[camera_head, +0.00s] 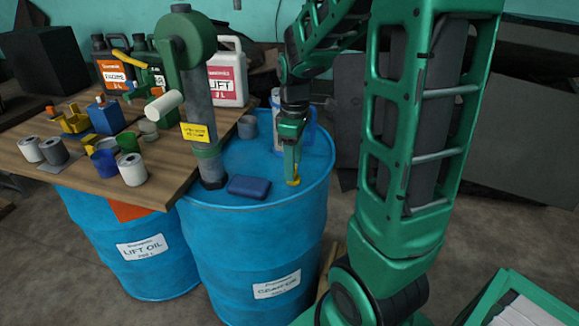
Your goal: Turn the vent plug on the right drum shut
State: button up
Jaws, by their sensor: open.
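The right drum (253,240) is blue, with a white label on its side, and stands upright at the picture's middle. My gripper (292,178) points down over the right part of its lid. A small yellow piece (294,182), likely the vent plug, shows on the lid right at my fingertips. My fingers partly cover it, and I cannot tell whether they touch it. My gripper is open. How far the plug is turned cannot be made out.
A green and grey pump (192,100) rises from the lid's left side. A blue block (249,186) and a jug (309,126) are also on the lid. A wooden board (70,170) with cans lies left, over the left drum (150,270). A green crate (500,285) stands lower right.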

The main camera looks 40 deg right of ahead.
jog(key=shift+f, duration=0.7)
jog(key=c, duration=1.1)
jog(key=shift+o, duration=0.2)
jog(key=shift+a, duration=0.2)
jog(key=shift+d, duration=0.1)
